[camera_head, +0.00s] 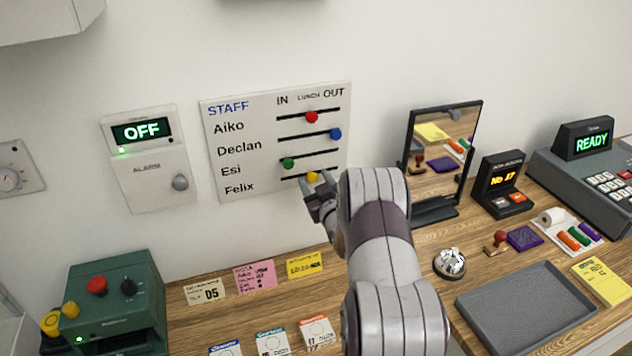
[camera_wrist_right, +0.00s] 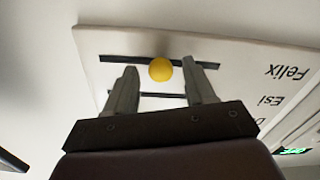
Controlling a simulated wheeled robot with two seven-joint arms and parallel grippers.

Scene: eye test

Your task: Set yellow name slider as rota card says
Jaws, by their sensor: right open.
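The white staff board (camera_head: 235,150) on the wall has rows for Aiko, Declan, Esi and Felix, with IN, LUNCH and OUT columns. The yellow slider (camera_head: 312,177) is in Felix's row, near the middle of its slot, about under LUNCH. My right gripper (camera_head: 319,197) is open just in front of and below it, hiding part of the slot. In the right wrist view the yellow slider (camera_wrist_right: 160,69) shows between the open fingertips (camera_wrist_right: 159,78); I cannot tell whether they touch it. A pink card (camera_head: 255,276), possibly the rota card, lies on the desk; its small writing is unreadable. My left gripper is not in view.
Red (camera_head: 311,117), blue (camera_head: 336,133) and green (camera_head: 288,163) sliders sit in the rows above. A mirror (camera_head: 437,150) stands right of the board. An alarm box (camera_head: 150,165) reading OFF is to its left. A bell (camera_head: 450,263) and grey tray (camera_head: 525,310) are on the desk.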

